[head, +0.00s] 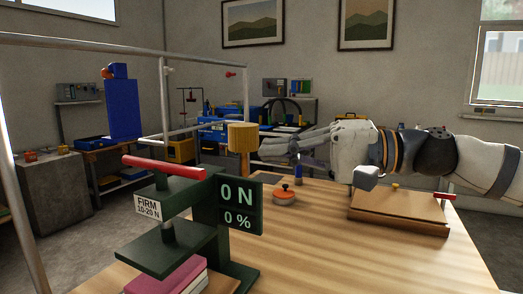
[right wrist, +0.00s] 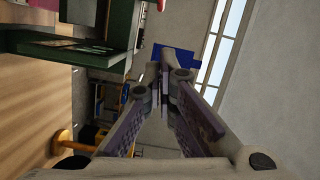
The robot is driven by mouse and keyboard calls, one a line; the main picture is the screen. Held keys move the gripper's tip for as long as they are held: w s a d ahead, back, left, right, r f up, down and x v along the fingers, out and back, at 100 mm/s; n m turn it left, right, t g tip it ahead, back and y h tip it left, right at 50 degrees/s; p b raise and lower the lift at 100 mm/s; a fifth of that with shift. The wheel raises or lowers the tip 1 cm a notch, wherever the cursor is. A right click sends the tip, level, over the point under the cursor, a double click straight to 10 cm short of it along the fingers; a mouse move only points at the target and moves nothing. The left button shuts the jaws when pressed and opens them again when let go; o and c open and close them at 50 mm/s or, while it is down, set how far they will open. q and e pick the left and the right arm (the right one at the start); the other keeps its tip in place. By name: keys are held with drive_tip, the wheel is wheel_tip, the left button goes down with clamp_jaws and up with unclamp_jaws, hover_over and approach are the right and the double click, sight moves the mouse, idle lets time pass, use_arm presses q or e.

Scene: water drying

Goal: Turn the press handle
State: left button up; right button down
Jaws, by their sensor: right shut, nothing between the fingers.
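The dark green press (head: 210,215) stands at the front left of the wooden table. Its red handle bar (head: 163,166) lies across the top, above the lower press plate (head: 165,250). The display (head: 238,207) reads 0 N and 0 %, and a label reads FIRM 10-20 N. A pink folded stack (head: 170,275) lies under the plate. My right gripper (head: 268,148) is shut and empty, right of the handle and apart from it, pointing left. In the right wrist view its fingers meet (right wrist: 163,68); the press (right wrist: 70,50) shows at upper left. My left gripper is not in view.
A yellow-brown cylinder (head: 242,138) stands behind the press. An orange-and-grey round object (head: 285,195) and a wooden board (head: 400,212) lie on the table to the right. Metal frame rails (head: 80,41) cross at the left. The table's front middle is clear.

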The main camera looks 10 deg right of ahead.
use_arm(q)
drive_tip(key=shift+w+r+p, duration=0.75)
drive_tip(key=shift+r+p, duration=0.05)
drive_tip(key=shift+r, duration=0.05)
use_arm(e)
drive_tip(key=a+f, duration=0.1)
drive_tip(key=a, duration=0.8)
drive_tip(key=shift+f, duration=0.15)
drive_tip(key=shift+s, duration=0.1)
drive_tip(key=shift+a, duration=0.1)
